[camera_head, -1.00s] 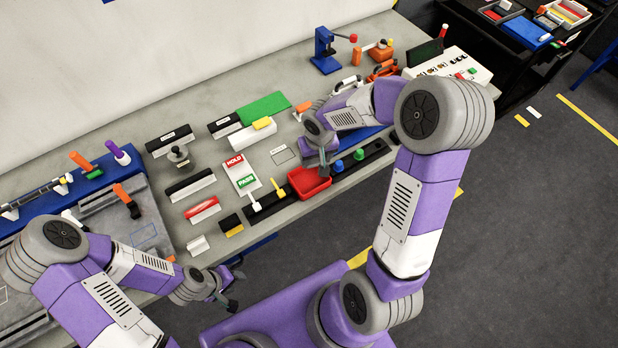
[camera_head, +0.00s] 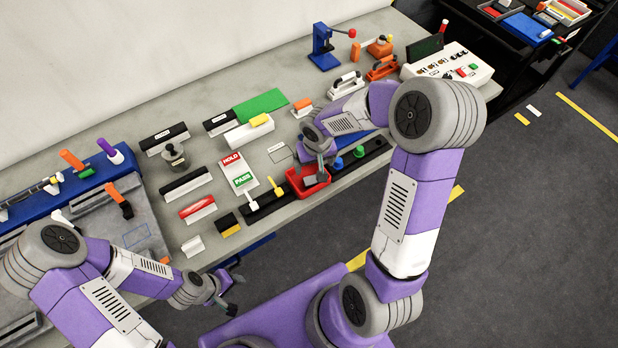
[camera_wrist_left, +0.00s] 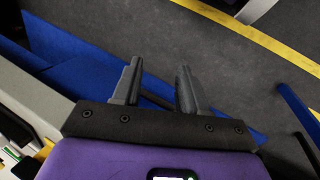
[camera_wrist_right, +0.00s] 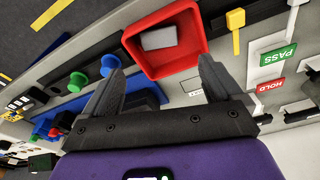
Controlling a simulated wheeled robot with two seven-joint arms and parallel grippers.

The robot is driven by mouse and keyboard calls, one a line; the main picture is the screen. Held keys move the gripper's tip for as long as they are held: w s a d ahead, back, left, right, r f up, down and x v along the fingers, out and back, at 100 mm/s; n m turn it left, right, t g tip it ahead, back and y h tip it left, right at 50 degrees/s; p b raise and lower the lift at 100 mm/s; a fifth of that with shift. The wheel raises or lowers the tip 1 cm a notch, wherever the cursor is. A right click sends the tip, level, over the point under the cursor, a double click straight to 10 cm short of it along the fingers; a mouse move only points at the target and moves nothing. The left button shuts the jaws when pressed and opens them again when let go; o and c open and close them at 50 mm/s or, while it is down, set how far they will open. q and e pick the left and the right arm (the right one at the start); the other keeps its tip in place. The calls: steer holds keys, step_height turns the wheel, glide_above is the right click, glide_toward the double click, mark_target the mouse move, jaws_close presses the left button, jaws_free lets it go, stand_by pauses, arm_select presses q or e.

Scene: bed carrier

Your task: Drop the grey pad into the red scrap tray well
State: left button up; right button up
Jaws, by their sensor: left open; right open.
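The red scrap tray (camera_head: 297,191) sits near the front edge of the bench, below my right gripper (camera_head: 322,168). The right wrist view shows the tray (camera_wrist_right: 196,50) from above, with the grey pad (camera_wrist_right: 160,38) lying inside its well. The pad is small, light grey and tilted in the picture. My right gripper (camera_wrist_right: 163,76) has its fingers apart with nothing between them, by the tray's edge. My left gripper (camera_head: 233,290) hangs off the bench front, and its fingers are open and empty in the left wrist view (camera_wrist_left: 157,80).
Blue (camera_head: 337,163) and green (camera_head: 359,152) knobs stand right of the tray. A yellow-handled paddle (camera_head: 277,187) and the HOLD/PASS card (camera_head: 238,172) stand left of it.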

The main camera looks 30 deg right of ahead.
arm_select(q)
steer(key=shift+r+p, duration=0.5)
steer(key=shift+p, duration=0.05)
arm_select(e)
step_height(320, 180, up, 8)
steer(key=s, duration=0.1)
steer(key=shift+f, duration=0.25)
arm_select(q)
steer(key=shift+s, duration=0.1)
arm_select(e)
steer(key=shift+s+a+f, duration=0.1)
steer(key=shift+s, duration=0.05)
